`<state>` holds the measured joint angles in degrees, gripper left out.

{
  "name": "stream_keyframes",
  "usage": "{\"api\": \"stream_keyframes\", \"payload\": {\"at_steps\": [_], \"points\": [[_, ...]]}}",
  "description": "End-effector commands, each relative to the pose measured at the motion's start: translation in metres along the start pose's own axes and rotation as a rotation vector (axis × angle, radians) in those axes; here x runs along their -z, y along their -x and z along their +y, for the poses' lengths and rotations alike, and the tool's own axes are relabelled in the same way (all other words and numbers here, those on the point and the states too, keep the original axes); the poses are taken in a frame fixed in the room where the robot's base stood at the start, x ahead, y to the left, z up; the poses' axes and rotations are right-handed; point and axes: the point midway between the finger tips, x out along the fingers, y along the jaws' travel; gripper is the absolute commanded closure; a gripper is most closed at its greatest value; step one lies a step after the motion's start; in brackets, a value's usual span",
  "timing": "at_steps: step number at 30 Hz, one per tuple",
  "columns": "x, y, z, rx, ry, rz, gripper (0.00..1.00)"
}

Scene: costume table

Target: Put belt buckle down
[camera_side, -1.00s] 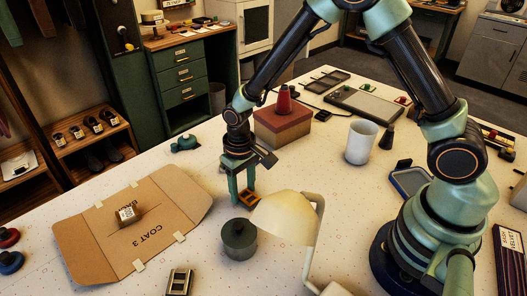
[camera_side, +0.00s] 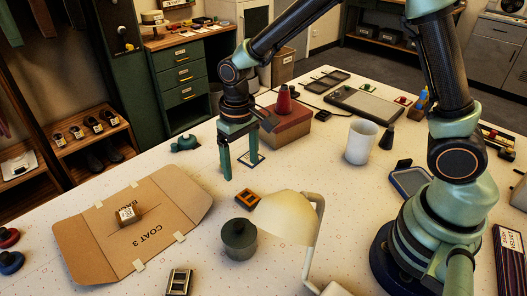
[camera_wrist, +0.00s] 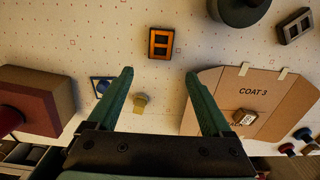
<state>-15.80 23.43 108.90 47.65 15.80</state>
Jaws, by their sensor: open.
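An orange belt buckle with dark openings (camera_side: 247,200) lies flat on the white dotted table, left of the lamp shade. In the wrist view the buckle (camera_wrist: 159,43) lies beyond my fingertips, apart from them. My gripper (camera_side: 240,165) is open and empty above the table, behind the buckle in the side view. In the wrist view my gripper (camera_wrist: 159,73) shows its two green fingers spread wide with nothing between them.
An open cardboard folder marked COAT 3 (camera_side: 153,240) lies left, with a silver buckle (camera_side: 180,281) in front. A red-brown box (camera_side: 285,128) and white cup (camera_side: 361,141) stand behind.

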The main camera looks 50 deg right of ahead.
Motion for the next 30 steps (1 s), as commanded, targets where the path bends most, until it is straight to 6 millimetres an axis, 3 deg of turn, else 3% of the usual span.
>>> {"api": "stream_keyframes", "payload": {"at_steps": [3, 9, 14, 21, 30], "points": [[0.001, 0.019, 0.0, 0.001, 0.0, 0.004, 0.16], [0.0, 0.035, 0.001, 0.001, 0.0, 0.005, 0.16], [-0.005, 0.06, 0.014, 0.014, -0.004, 0.055, 0.16], [-0.034, 0.115, 0.053, 0.034, -0.005, 0.207, 0.16], [-0.08, 0.153, 0.094, 0.021, -0.004, 0.398, 0.16]]}}
